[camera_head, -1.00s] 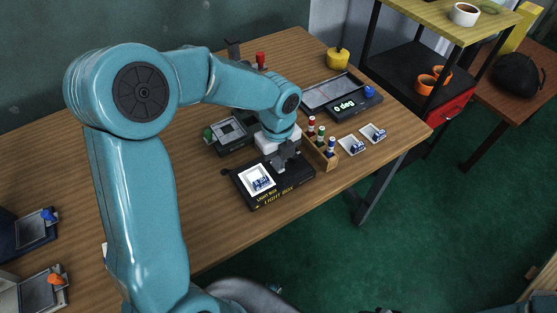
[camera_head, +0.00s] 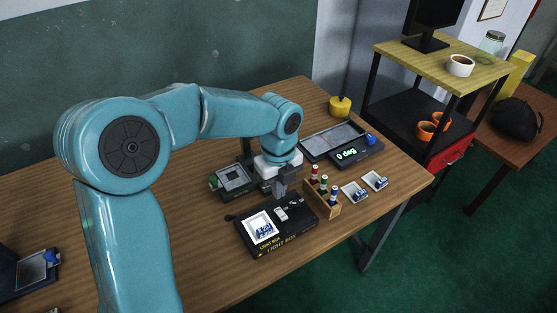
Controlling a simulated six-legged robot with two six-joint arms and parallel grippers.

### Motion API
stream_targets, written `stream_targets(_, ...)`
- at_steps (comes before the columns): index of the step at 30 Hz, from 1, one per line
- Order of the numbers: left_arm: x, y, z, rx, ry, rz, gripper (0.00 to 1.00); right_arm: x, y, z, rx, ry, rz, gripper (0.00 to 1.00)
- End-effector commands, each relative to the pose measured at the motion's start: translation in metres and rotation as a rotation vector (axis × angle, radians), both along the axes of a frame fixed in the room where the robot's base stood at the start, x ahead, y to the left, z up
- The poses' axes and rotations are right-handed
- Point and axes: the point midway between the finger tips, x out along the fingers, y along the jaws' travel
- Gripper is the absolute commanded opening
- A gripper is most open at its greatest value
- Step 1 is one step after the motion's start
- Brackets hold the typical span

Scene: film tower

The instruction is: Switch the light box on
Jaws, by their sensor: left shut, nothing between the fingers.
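The light box (camera_head: 278,238) is a flat black unit with yellow lettering on its front edge, on the wooden table. A white tray (camera_head: 250,222) with a small blue-and-white item in it lies on its left part. A small pale switch-like part (camera_head: 281,213) shows on its top, right of the tray. My left gripper (camera_head: 281,193) is shut and empty, pointing down just above the back of the light box. I cannot tell whether its fingertips touch the box. My right gripper is not in view.
A wooden rack (camera_head: 322,198) with red, green and blue-topped bottles stands close right of the light box. Two small white trays (camera_head: 355,192) lie beyond it. A grey framed device (camera_head: 233,178) sits behind. A display unit (camera_head: 356,156) is at the back right.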

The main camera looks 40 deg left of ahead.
Motion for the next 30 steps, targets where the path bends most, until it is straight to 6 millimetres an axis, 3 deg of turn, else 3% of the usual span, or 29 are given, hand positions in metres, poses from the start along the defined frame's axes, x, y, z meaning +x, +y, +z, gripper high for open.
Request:
stream_targets(6, 0.001, 0.0, 0.056, -0.001, -0.004, 0.0, 0.0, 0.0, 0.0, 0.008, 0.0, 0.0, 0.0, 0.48)
stream_targets(12, 0.0, 0.0, 0.088, -0.001, -0.001, 0.0, 0.0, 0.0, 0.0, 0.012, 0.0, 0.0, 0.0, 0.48)
stream_targets(18, 0.0, 0.0, 0.1, -0.001, 0.0, 0.0, 0.0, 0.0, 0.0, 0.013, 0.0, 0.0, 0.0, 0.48)
stream_targets(30, 0.0, 0.0, 0.1, -0.001, 0.001, 0.0, 0.0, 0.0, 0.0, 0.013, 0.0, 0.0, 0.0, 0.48)
